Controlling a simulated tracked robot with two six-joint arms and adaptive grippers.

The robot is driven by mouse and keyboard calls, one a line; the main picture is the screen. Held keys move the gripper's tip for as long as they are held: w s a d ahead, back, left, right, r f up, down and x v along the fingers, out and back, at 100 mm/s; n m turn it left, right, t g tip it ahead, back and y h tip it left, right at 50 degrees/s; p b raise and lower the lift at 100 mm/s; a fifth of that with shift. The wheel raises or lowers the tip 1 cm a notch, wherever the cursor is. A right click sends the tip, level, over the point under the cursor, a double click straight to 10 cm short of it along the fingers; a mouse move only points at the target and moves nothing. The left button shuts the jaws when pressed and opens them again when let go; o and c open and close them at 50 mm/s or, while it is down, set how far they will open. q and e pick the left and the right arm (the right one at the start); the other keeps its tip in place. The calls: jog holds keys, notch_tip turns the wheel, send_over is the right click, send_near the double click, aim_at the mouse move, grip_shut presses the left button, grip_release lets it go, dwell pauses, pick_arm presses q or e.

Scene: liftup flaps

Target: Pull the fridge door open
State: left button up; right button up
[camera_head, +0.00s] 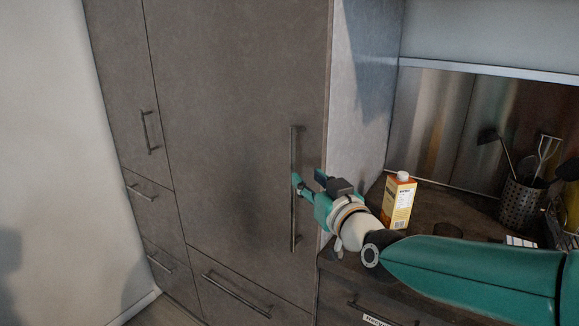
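The fridge door (235,130) is a tall grey-brown panel in the middle of the head view, and it looks closed, flush with the cabinet front. Its long vertical bar handle (294,150) runs near the panel's right edge. My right gripper (308,180) is at the handle's mid-height, just to its right. Its fingers look spread apart, with one teal fingertip overlapping the handle in the picture. I cannot tell whether it touches the bar. My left gripper is not in view.
Right of the tall cabinet is a dark counter (450,219) with a juice carton (399,203) close behind my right arm. A utensil holder (520,200) stands farther right. Drawers with bar handles lie below and left of the door. A pale wall (50,130) is at far left.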

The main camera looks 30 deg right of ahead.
aim_at(295, 165)
jog(key=w, duration=0.2)
jog(key=w+d, duration=0.1)
jog(key=w, duration=0.2)
jog(key=w+p, duration=0.1)
jog(key=w, duration=0.2)
jog(key=shift+d, duration=0.3)
grip_shut()
